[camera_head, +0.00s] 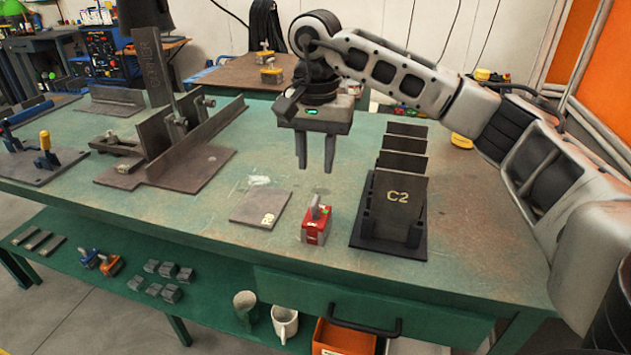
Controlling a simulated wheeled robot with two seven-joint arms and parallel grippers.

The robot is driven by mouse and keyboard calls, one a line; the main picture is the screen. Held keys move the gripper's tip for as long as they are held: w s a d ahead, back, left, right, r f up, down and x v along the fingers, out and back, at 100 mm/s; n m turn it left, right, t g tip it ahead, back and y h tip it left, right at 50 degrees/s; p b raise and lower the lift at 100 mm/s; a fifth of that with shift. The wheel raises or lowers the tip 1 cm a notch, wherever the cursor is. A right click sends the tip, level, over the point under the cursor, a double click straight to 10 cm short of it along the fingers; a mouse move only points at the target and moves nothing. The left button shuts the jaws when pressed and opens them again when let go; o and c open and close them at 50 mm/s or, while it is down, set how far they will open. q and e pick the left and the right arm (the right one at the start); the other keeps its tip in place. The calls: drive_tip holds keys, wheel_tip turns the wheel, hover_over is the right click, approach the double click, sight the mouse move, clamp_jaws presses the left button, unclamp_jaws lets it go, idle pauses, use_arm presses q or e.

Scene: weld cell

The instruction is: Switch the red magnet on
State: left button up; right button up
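The red magnet (315,226) stands upright on the green table near its front edge, with a grey lever on top. A small green mark shows on its upper side. I cannot tell from this view which setting the lever is in. My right gripper (315,167) hangs above and behind the magnet, fingers pointing down. Its two fingers are apart with nothing between them, and it does not touch the magnet. My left gripper is not in view.
Right of the magnet stands a black rack (390,249) with several dark plates, the front one marked C2. A flat plate (261,208) lies to its left. A steel fixture (176,152) stands farther left. Cups and small blocks sit on the lower shelf (100,262).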

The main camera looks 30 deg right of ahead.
wheel_tip(320, 180, up, 8)
drive_tip(key=p, duration=0.1)
idle(0.5)
